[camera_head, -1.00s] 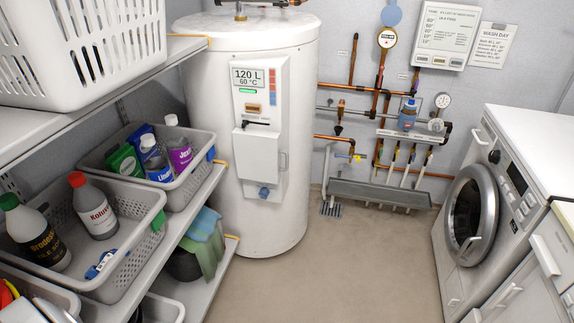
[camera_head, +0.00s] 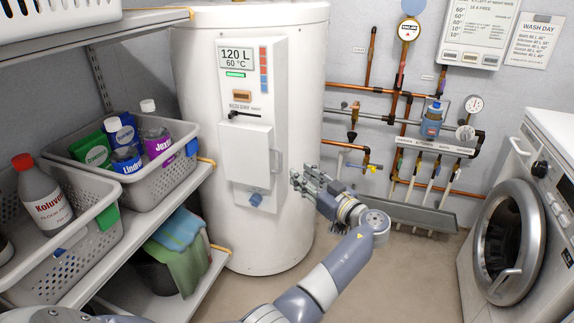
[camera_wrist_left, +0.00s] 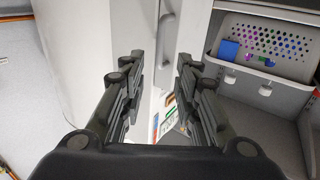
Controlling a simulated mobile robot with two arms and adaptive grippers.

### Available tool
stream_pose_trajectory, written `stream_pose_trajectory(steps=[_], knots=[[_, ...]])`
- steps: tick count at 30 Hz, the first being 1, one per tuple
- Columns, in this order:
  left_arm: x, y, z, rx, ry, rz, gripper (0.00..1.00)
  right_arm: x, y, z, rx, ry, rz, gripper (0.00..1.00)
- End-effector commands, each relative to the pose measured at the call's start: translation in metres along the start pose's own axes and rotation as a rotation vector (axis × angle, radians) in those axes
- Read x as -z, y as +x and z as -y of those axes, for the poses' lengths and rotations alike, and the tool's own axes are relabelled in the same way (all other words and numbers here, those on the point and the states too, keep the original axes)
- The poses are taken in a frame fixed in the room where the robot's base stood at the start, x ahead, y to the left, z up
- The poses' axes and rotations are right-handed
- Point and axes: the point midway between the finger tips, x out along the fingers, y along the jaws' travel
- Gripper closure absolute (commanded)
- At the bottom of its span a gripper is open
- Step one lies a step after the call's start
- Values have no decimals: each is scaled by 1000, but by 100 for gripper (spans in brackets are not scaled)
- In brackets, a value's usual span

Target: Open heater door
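The white cylindrical water heater (camera_head: 195,70) stands at the back, left of the middle. Its small white door (camera_head: 245,152) sits on the front panel below the display and looks closed, with a vertical grey handle (camera_head: 279,155) near its right edge. My left gripper (camera_head: 298,181) is to the right of the door, a little below the handle and apart from it. In the left wrist view the gripper (camera_wrist_left: 158,75) is open and empty, and the handle (camera_wrist_left: 167,33) shows beyond and between its fingers. My right gripper is not in view.
A shelf with grey baskets (camera_head: 165,195) of bottles stands close on the left of the heater. Pipes and a grey trough (camera_head: 415,213) line the wall at right. A washing machine (camera_head: 555,160) stands at far right. The floor between is clear.

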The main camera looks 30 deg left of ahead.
Motion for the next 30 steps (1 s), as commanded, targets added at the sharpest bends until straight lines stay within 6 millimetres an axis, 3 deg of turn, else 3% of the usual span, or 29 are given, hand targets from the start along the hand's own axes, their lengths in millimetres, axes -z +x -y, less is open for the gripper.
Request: stream_pose_trajectory(steps=[9,15,27,28,30], knots=[[0,61,0,0,5,1,71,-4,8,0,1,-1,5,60],[-1,88,0,-1,6,2,71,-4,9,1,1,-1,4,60],[-2,97,0,-3,5,3,71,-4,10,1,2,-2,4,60],[-2,97,0,-3,5,4,73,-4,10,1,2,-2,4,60],[-2,97,0,-3,5,4,89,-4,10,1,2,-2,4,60]])
